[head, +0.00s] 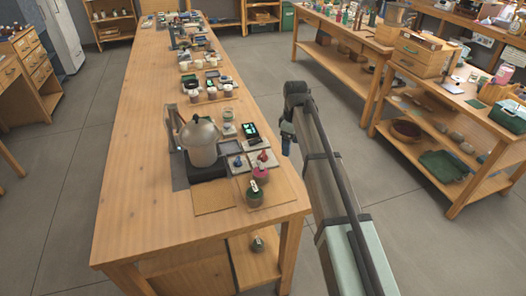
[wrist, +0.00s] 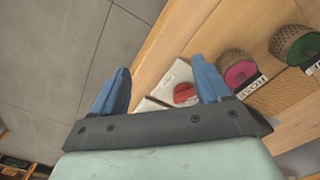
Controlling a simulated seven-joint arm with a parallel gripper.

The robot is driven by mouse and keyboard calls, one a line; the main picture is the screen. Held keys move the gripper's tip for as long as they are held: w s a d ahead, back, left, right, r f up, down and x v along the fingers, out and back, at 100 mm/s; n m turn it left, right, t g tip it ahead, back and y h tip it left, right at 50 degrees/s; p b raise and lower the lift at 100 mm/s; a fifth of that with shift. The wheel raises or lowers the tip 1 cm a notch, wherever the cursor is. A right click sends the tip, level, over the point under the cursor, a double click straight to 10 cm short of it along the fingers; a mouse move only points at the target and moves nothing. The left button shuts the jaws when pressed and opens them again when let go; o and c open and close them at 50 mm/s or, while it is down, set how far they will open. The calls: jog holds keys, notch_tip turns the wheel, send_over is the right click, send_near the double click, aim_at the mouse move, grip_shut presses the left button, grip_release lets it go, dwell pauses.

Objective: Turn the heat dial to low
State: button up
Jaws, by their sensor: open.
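The distiller's metal pot (head: 201,143) stands on a dark base (head: 209,169) near the front of the long table. Right of it, a red round knob (head: 263,157) and a blue knob (head: 238,162) sit on pale plates. I cannot tell which is the heat dial or read any setting. In the wrist view the red knob (wrist: 185,93) shows between the blue fingers, partly behind the right one. My gripper (wrist: 160,66) is open and empty. In the head view it (head: 287,146) hangs beside the table's right edge, apart from the knobs.
A pink-topped jar labelled ROSE (wrist: 240,72) and a green jar (wrist: 296,46) stand close to the red knob. A small dark display (head: 250,130) stands behind the knobs. Several cups and small items line the table further back. The table's left side is bare.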

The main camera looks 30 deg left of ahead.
aim_at(263, 153)
jog(key=s+a+r+n, duration=0.3)
jog(key=a+r, duration=0.5)
jog(key=a, duration=0.2)
jog(key=f, duration=1.3)
jog(key=shift+w+d+f, duration=0.1)
jog(key=shift+w+f, duration=0.1)
jog(key=shift+f, duration=0.15)
jog(key=shift+c, duration=0.3)
jog(key=c, duration=1)
